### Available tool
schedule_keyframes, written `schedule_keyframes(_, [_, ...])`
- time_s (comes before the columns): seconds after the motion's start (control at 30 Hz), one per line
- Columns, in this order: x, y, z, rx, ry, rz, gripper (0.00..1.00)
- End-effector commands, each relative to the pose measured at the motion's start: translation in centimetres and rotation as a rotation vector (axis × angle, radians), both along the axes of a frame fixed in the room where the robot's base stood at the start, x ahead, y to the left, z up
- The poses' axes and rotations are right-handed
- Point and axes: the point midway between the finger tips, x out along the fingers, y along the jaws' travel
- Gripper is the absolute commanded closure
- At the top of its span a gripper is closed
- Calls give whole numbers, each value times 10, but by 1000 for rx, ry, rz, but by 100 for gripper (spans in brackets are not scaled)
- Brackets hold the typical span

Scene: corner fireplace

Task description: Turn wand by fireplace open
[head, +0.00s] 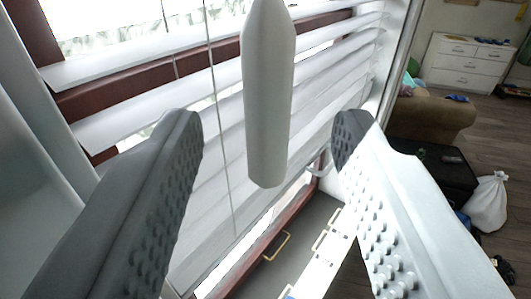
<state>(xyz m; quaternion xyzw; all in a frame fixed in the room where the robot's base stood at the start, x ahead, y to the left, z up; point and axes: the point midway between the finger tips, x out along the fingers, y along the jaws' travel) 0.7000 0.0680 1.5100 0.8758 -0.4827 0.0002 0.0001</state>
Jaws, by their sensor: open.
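The wand (269,110) is a thick white rod with a tapered upper end and a rounded lower end. It hangs upright in front of the white blind slats (330,75) of a window. My gripper (268,135) is open, with one dark studded finger left of the wand and one light studded finger right of it. The wand shows between the two fingers with a gap on each side; neither finger visibly touches it. Whether it lies at the same depth as the fingertips I cannot tell. No fireplace is clearly visible.
Thin cords (216,120) hang left of the wand. A dark red window frame (110,95) is behind the slats. Below is a grey surface with brass handles (277,246). A brown sofa (430,115), white dresser (466,65) and white bag (486,203) are at right.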

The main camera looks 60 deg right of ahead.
Motion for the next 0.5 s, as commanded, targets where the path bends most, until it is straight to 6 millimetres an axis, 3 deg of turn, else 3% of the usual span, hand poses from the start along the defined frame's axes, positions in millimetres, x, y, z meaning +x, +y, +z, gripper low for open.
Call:
schedule_keyframes(0.3, [-30,50,0,1,1,4,57])
schedule_keyframes(0.5, [-45,72,0,0,0,1,57])
